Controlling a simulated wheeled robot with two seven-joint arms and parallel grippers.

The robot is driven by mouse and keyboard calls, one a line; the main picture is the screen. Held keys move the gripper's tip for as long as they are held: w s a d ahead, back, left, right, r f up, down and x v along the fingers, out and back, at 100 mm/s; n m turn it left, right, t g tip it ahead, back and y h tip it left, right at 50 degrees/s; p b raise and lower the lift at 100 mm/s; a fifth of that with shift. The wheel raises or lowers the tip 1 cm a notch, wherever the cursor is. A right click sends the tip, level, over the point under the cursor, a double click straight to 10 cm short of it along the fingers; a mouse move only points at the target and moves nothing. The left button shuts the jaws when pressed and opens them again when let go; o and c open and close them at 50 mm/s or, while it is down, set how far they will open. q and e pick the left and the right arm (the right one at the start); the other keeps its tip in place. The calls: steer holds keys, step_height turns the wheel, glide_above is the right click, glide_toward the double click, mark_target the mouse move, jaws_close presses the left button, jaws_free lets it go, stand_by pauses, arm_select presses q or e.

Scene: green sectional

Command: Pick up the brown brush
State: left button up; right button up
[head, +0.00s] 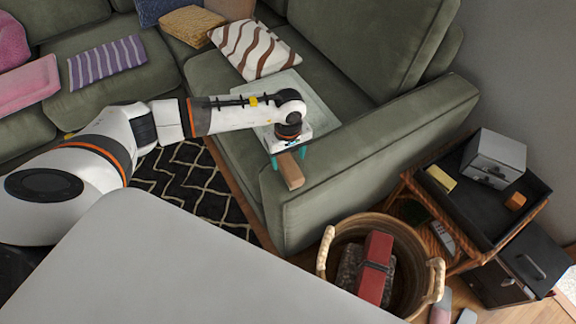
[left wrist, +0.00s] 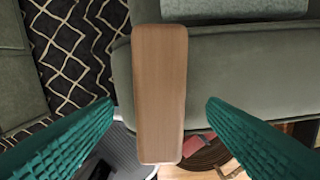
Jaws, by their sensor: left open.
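In the left wrist view the brush (left wrist: 160,95) stands lengthwise in the middle, between the two teal fingers of my left gripper (left wrist: 161,106). The fingers are wide apart, with a gap on each side of the brush. I cannot tell whether the brush's underside touches the seat. My right gripper is not in view.
The sofa armrest (head: 375,150) rises just right of the gripper. A striped pillow (head: 255,49) lies behind on the seat. A wicker basket (head: 335,235) with a red item and a dark shelf unit (head: 482,215) stand at right. A patterned rug (head: 190,185) lies left.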

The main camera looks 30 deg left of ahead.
mark_target(288, 163)
arm_select(q)
step_height(288, 163, down, 4)
steer(key=shift+r, duration=0.25)
steer(key=c, duration=1.1)
steer(key=shift+r, duration=5.05)
